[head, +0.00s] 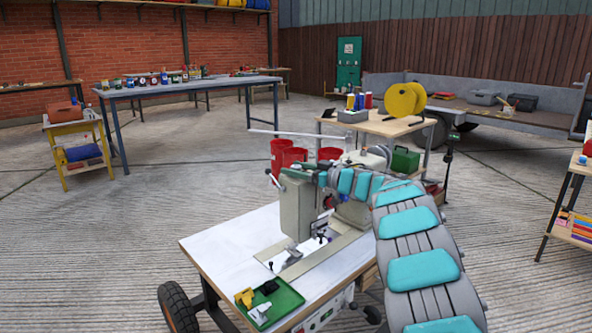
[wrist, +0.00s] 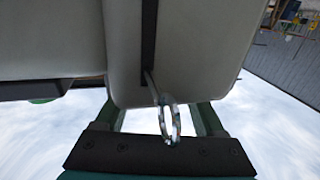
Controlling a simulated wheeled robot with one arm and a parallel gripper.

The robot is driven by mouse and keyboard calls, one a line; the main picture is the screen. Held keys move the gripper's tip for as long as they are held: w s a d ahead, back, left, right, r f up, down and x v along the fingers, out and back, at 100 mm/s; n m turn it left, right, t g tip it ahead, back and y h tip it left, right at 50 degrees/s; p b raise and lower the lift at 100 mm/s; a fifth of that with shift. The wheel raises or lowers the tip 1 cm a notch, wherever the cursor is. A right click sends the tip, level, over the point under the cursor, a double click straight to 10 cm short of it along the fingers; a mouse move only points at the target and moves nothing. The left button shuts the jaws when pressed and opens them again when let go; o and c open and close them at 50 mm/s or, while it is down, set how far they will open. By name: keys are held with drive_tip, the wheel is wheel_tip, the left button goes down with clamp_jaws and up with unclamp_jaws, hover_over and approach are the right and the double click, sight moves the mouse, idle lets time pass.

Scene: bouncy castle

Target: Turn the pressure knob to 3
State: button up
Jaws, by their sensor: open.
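A cream sewing-type machine (head: 296,207) stands on a white-topped work table (head: 222,250) in the head view. My arm reaches over it from the right, and its end is close to the machine's upper part. My gripper (wrist: 161,110) shows in the wrist view with its two green fingers apart, close to the cream body (wrist: 190,50). A shiny metal ring (wrist: 169,122) on a thin rod, coming from a dark slot in that body, shows between the fingers; I cannot tell whether they touch it. No knob with readable numbers can be made out.
A green tray (head: 282,308) with small yellow and black items lies at the table's front corner. Red buckets (head: 292,157) and a wooden table (head: 378,124) with a yellow spool (head: 400,100) stand behind. Concrete floor is open on the left.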

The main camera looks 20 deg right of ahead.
clamp_jaws()
idle(0.5)
